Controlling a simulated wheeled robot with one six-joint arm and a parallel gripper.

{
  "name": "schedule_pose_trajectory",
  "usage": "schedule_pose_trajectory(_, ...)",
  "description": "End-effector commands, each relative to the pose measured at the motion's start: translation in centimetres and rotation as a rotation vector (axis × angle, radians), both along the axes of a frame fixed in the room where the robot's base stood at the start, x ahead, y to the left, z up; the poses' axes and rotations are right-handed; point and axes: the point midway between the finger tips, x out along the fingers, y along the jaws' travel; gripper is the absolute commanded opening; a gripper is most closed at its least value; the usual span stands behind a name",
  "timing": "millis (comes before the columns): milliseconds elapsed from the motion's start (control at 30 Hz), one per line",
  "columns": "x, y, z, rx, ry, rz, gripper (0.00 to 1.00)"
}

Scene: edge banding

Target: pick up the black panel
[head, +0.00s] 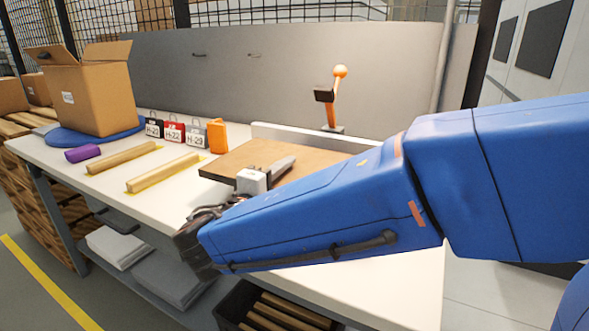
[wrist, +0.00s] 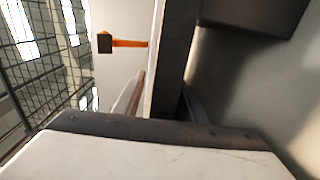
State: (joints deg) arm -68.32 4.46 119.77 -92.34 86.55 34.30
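I cannot make out a separate black panel with certainty in either view. A brown board (head: 228,166) with a dark front edge lies on the white table, partly hidden by my blue arm. My gripper (head: 192,245) is the dark end of the arm, at the table's front edge in the head view, left of and nearer than the board. Its fingers are not clear, and I see nothing held. In the wrist view a white surface with a dark grey border fills the bottom; I cannot tell what it is.
On the table (head: 60,170) are wooden strips (head: 160,172), a purple roll (head: 82,153), tagged blocks (head: 173,131), an orange block (head: 217,135) and a cardboard box (head: 85,95). An orange scanner stand (head: 331,115) stands behind. A dark bin (head: 232,305) sits below.

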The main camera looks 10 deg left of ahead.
Motion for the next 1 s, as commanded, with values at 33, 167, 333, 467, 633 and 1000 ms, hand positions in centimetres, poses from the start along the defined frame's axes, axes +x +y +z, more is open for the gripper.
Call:
schedule_pose_trajectory(33, -0.02, 0.02, 0.00, 0.000, 0.000, 0.000, 0.38)
schedule_pose_trajectory(167, -0.04, 0.02, 0.00, 0.000, 0.000, 0.000, 0.26)
schedule_pose_trajectory(333, -0.04, 0.02, -0.01, 0.000, 0.000, 0.000, 0.00)
schedule_pose_trajectory(467, -0.04, 0.02, -0.02, 0.000, 0.000, 0.000, 0.00)
schedule_pose_trajectory(633, -0.05, 0.03, -0.03, 0.000, 0.000, 0.000, 0.00)
schedule_pose_trajectory(1000, -0.07, 0.02, -0.05, -0.001, 0.000, 0.000, 0.00)
